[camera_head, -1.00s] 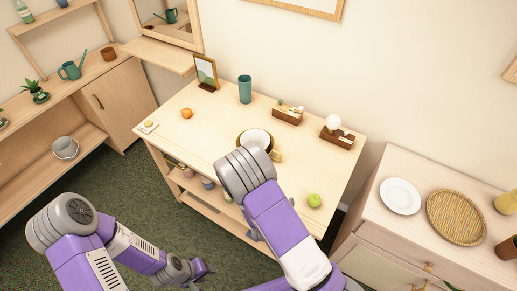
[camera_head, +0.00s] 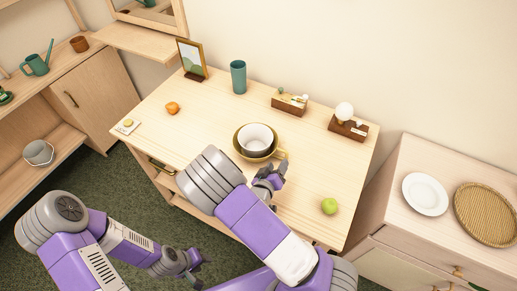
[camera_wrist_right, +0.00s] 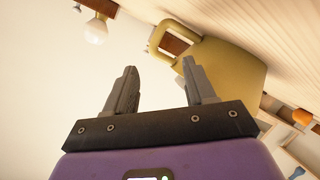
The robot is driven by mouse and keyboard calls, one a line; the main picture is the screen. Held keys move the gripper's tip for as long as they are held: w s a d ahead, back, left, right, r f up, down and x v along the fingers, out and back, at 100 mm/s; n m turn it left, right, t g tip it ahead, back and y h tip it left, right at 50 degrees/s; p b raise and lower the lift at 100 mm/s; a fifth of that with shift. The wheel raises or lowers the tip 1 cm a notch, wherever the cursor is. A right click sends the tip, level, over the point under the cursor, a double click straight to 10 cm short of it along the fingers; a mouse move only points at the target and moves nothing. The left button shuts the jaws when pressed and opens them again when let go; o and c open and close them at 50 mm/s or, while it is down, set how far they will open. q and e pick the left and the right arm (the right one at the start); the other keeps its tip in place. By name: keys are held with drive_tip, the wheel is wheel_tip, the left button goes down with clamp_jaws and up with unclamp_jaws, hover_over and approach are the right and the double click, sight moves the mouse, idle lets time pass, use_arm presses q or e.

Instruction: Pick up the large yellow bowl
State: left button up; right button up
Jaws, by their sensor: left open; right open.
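The large yellow bowl (camera_head: 262,158) stands upright on the wooden table, its handle pointing right. A white-and-dark round vessel (camera_head: 256,138) sits inside it. My right gripper (camera_head: 274,174) is open and empty just in front of the bowl's handle side. In the right wrist view, the bowl (camera_wrist_right: 228,66) and its handle lie beyond the open fingers (camera_wrist_right: 160,78), mostly to the upper right, with nothing between the fingers. My right arm covers part of the table in front of the bowl. My left gripper (camera_head: 198,268) is open and empty, low, in front of the table.
The table (camera_head: 195,130) also holds a green apple (camera_head: 329,206), an orange fruit (camera_head: 172,108), a teal cup (camera_head: 238,77), a picture frame (camera_head: 191,60) and two wooden boxes at the back. A sideboard with a white plate (camera_head: 425,194) stands at right.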

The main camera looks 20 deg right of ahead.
sight(283, 157)
drive_tip(key=shift+w+d+f, duration=0.15)
drive_tip(key=shift+w+d, duration=0.05)
drive_tip(key=shift+d, duration=0.3)
drive_tip(key=x, duration=0.5)
drive_tip(key=shift+w+d+b, duration=0.1)
drive_tip(key=shift+d+b, duration=0.15)
drive_tip(key=shift+b, duration=0.15)
clamp_jaws()
